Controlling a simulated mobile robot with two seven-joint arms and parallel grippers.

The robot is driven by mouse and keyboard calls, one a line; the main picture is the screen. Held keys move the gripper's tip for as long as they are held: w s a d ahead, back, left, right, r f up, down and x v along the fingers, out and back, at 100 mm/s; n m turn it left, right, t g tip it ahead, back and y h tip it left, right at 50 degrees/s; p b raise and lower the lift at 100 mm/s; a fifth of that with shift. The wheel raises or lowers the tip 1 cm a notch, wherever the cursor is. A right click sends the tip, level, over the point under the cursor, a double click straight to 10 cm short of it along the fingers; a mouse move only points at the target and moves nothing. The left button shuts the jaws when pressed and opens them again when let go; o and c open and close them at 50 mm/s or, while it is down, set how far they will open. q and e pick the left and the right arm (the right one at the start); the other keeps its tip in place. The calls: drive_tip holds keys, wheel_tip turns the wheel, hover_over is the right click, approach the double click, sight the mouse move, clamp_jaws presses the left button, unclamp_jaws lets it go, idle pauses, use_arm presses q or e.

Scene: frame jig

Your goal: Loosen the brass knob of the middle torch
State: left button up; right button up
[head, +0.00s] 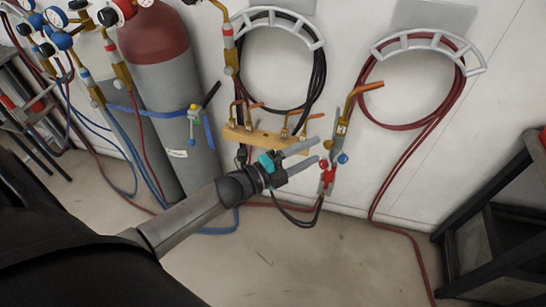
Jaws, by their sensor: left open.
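My left gripper (316,152) is open and empty, in the middle of the head view. Its two fingers point right, just left of a torch (341,130) with a brass body and an orange tip. This torch shows a red knob (324,163) and a blue knob (343,158) at its lower end, close to the fingertips. A wooden rack (262,139) on the wall holds several small brass pieces, just above the gripper. Another torch-like brass fitting (229,58) hangs further left. I cannot tell which torch is the middle one, and no brass knob shows clearly. My right gripper is not in view.
A red-topped grey gas cylinder (160,75) stands at left, with gauges (61,41) and blue and red hoses. A black hose coil (318,75) and a red hose coil (455,95) hang on the wall. A dark shelf (500,220) stands at right. Floor between is mostly clear.

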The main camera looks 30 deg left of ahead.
use_arm(q)
drive_tip(key=v, duration=1.2)
drive_tip(key=shift+a, duration=0.1)
drive_tip(key=s+a+f+n+g+y+b, duration=0.1)
drive_tip(key=a+f+n+y, duration=0.2)
drive_tip(key=f, duration=0.5)
drive_tip(key=s+a+f+n+g+y, duration=0.1)
drive_tip(key=f+n+y, duration=0.2)
drive_tip(key=f+n, duration=0.35)
drive_tip(key=s+f+n+g+y+b, duration=0.1)
drive_tip(key=s+f+n+g, duration=0.15)
drive_tip(key=s+f, duration=0.45)
drive_tip(key=s+f+n+g+y+b, duration=0.1)
drive_tip(key=s+f+n+g, duration=0.15)
drive_tip(key=f, duration=0.85)
drive_tip(key=s+d+f+n+g, duration=0.1)
drive_tip(key=s+d+f+g, duration=0.1)
drive_tip(key=s, duration=0.4)
drive_tip(key=s+d+f+n+g, duration=0.2)
drive_tip(key=s+d+f+g, duration=0.1)
drive_tip(key=s+f, duration=0.3)
drive_tip(key=s+d+f+n+g+b, duration=0.1)
drive_tip(key=s+d+f+g, duration=0.2)
drive_tip(key=s, duration=0.5)
drive_tip(key=shift+d+f+n+y, duration=0.3)
drive_tip(key=shift+d+f+n, duration=0.05)
drive_tip(key=shift+f, duration=0.15)
